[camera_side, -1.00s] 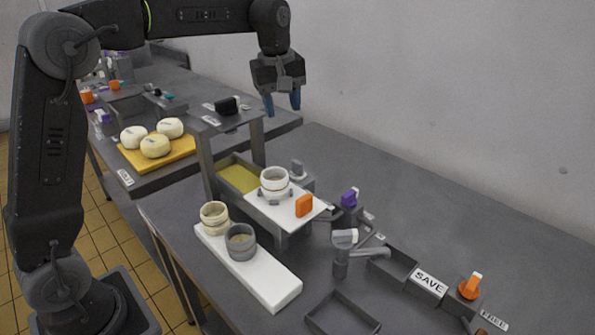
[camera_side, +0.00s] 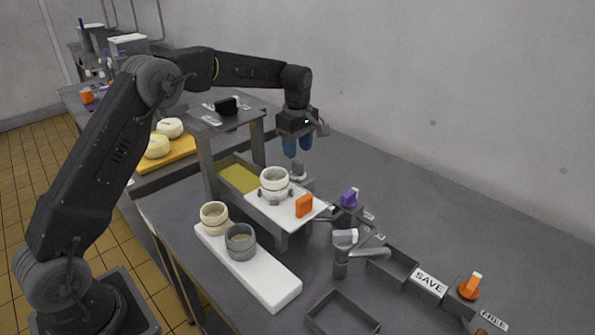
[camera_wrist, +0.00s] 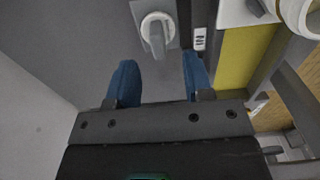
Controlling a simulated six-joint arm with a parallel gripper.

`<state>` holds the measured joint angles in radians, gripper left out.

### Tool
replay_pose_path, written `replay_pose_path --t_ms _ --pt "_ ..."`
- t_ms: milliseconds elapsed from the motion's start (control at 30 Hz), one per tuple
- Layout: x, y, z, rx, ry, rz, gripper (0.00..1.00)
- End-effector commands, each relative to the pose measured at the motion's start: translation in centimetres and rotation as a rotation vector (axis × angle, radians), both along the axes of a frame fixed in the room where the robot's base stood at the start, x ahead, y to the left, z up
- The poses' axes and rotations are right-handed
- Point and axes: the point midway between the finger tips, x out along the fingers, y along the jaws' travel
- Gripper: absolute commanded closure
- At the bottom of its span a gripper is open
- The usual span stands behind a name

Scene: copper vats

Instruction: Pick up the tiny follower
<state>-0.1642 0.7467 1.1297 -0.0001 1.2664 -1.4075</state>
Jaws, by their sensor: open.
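A small pale round disc with an upright grey handle, which looks like the tiny follower (camera_wrist: 154,27), sits on a grey plate in the wrist view. In the side view the follower (camera_side: 298,170) shows as a small grey knob behind the white mould on the press. My gripper (camera_side: 298,148) is just above it, blue fingers pointing down. In the wrist view my gripper (camera_wrist: 161,80) is open with nothing between its fingers. The follower lies beyond the fingertips, roughly in line with the gap. No contact is visible.
A white mould (camera_side: 274,182) stands on a white plate with an orange block (camera_side: 304,206). Two cups (camera_side: 240,241) stand on a white board. An empty tray (camera_side: 343,318) lies in front. The table at back right is clear.

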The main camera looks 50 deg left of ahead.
Motion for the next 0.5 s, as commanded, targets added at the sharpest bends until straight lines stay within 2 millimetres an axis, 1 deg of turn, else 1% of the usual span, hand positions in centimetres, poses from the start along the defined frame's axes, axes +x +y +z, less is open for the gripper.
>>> replay_pose_path --t_ms 167,300,400,500 --pt "0.1 0.1 -1.3 0.0 0.002 0.0 0.53" --pt "0.2 0.3 -3.4 0.0 0.003 0.0 0.53" --pt "0.3 0.3 -4.7 0.0 0.0 0.0 0.53" --pt "0.2 0.3 -5.4 0.001 -0.002 0.0 0.53"
